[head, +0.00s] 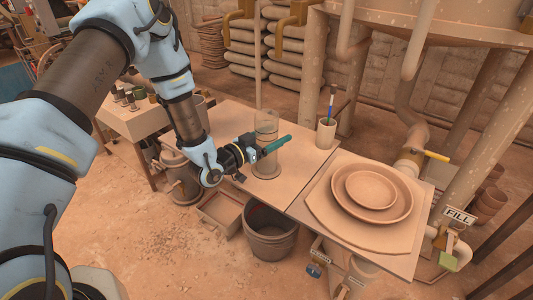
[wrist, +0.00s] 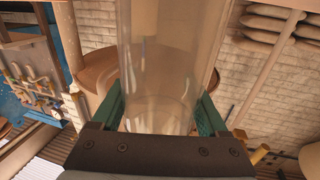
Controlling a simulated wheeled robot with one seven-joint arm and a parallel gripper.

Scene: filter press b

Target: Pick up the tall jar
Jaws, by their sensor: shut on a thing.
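The tall jar (head: 266,128) is a clear, upright glass cylinder near the middle of the tan table in the head view. My gripper (head: 270,146) reaches it from the left, with green fingers at about the jar's mid-height. In the wrist view the jar (wrist: 168,70) stands large between the two green fingers, one on each side, and my gripper (wrist: 165,118) is shut on it. The jar's base looks to be at the tabletop in the head view; I cannot tell whether it touches.
A cup with a brush (head: 326,133) stands behind and right of the jar. A board with stacked round dishes (head: 371,190) fills the table's right part. A dark bucket (head: 270,232) stands on the floor in front. The tabletop (head: 226,122) left of the jar is bare.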

